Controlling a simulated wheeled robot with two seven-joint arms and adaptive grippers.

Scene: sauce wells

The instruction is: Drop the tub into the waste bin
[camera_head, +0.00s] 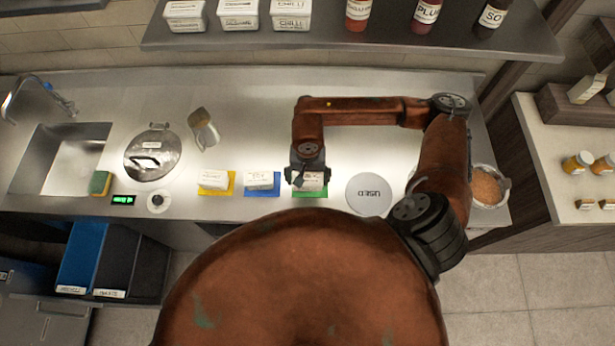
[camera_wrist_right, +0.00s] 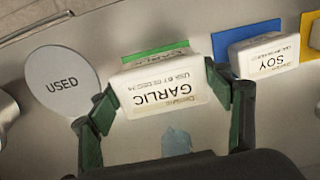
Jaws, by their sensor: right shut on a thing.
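My right gripper (camera_head: 308,172) is shut on a white tub labelled GARLIC (camera_wrist_right: 163,94). In the right wrist view, its two dark green fingers (camera_wrist_right: 162,110) hold the tub by opposite sides. In the head view, the tub (camera_head: 309,182) is over the green mat (camera_head: 311,195), partly hidden by the gripper; I cannot tell whether it touches the mat. A blue bin (camera_head: 83,255) and a dark bin (camera_head: 130,268) stand on the floor at lower left. My left gripper is out of view.
A SOY tub (camera_head: 262,180) sits on a blue mat, another tub (camera_head: 212,180) on a yellow mat. A round USED disc (camera_head: 368,195) lies right of the green mat. A lidded pot (camera_head: 153,155), sponge (camera_head: 101,183) and sink (camera_head: 65,158) are left. A shelf (camera_head: 330,38) overhangs behind.

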